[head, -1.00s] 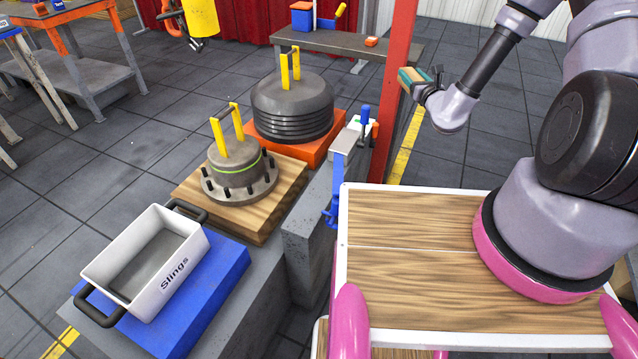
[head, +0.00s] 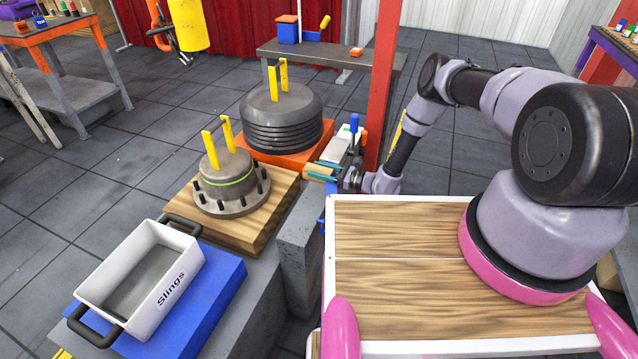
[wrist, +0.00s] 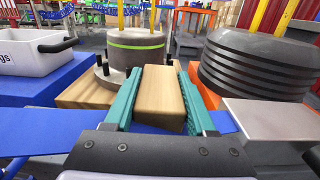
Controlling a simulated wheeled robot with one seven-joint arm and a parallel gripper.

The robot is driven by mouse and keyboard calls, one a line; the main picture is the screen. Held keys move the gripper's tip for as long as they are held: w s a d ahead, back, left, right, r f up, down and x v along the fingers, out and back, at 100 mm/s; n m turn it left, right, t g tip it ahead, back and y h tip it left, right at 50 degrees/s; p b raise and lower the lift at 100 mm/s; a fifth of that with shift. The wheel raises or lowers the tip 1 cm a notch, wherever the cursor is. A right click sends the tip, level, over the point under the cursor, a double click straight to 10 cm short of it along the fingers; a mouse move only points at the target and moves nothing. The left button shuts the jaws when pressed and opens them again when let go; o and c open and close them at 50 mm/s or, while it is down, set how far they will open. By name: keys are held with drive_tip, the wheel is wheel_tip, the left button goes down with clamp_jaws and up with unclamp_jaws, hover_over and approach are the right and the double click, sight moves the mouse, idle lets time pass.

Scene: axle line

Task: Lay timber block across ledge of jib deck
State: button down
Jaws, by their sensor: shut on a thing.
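My gripper (head: 323,173) is shut on the timber block (head: 317,170), a pale wooden bar. In the wrist view the block (wrist: 160,92) lies lengthwise between the two teal fingers (wrist: 157,85), pointing away from the wrist. In the head view it is held beside the orange pad, near the right edge of the grey deck (head: 262,300). Whether the block touches anything below cannot be told.
On the deck stand a white Slings bin (head: 150,285) on a blue pad, a flanged drum (head: 230,180) on a wooden pad and stacked dark discs (head: 282,118) on an orange pad. A red post (head: 388,85) and a blue-handled clamp (head: 354,125) are close to my arm.

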drive_tip(key=shift+f, duration=2.5)
drive_tip(key=shift+f, duration=0.1)
drive_tip(key=shift+c, duration=1.1)
unclamp_jaws()
